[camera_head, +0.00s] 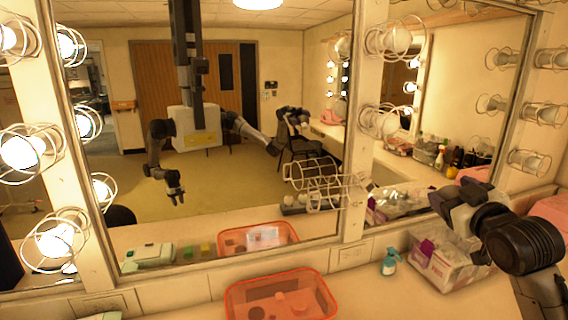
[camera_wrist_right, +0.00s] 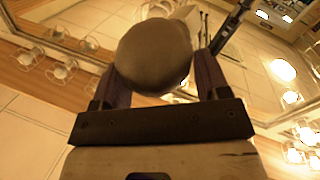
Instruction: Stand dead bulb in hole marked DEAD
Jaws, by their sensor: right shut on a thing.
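My right gripper (camera_head: 450,203) comes in from the right in the head view, above the counter and in front of the mirror. In the right wrist view the gripper (camera_wrist_right: 155,75) is shut on the dead bulb (camera_wrist_right: 153,55), a dull grey round bulb that is unlit. The bulb sits between the two fingers, and I cannot make it out in the head view. I cannot make out a hole marked DEAD or its lettering. My left gripper shows only as a reflection in the mirror, hanging low and empty.
An orange tray (camera_head: 318,278) with small items stands at the front middle of the counter. A teal spray bottle (camera_head: 389,262) and a pink-and-white box (camera_head: 437,268) stand right of it, the box below my right gripper. Wire-caged bulbs (camera_head: 22,152) line the mirror frame.

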